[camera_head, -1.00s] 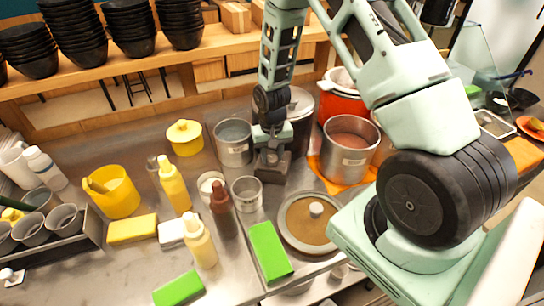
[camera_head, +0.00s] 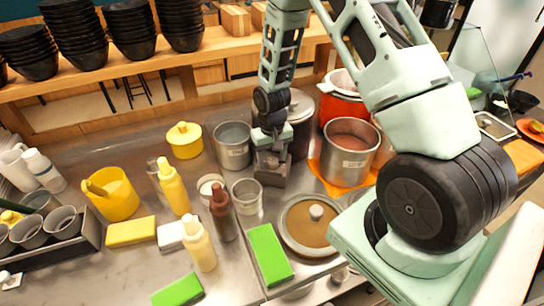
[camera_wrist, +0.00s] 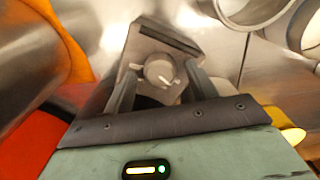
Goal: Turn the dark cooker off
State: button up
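The dark cooker (camera_head: 301,128) stands at the back of the counter, partly hidden behind my arm. My gripper (camera_head: 271,170) is low in front of it, pointing down. In the wrist view, a round grey knob (camera_wrist: 159,70) with a white mark sits on a grey control panel (camera_wrist: 182,48). My gripper (camera_wrist: 160,78) is open there, one finger to each side of the knob, with visible gaps. I cannot tell whether the fingertips reach down beside the knob. In the head view the knob is hidden by my gripper.
A steel pot (camera_head: 350,155) on an orange cloth and a red cooker (camera_head: 342,103) stand right of the dark cooker. Another steel pot (camera_head: 232,148) is close on the left. A small steel cup (camera_head: 247,197) and sauce bottle (camera_head: 222,213) stand in front.

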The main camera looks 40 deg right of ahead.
aim_at(272, 160)
notch_tip(272, 160, up, 17)
jog(key=b, duration=0.3)
jog(key=shift+r, duration=0.2)
dwell(0.7)
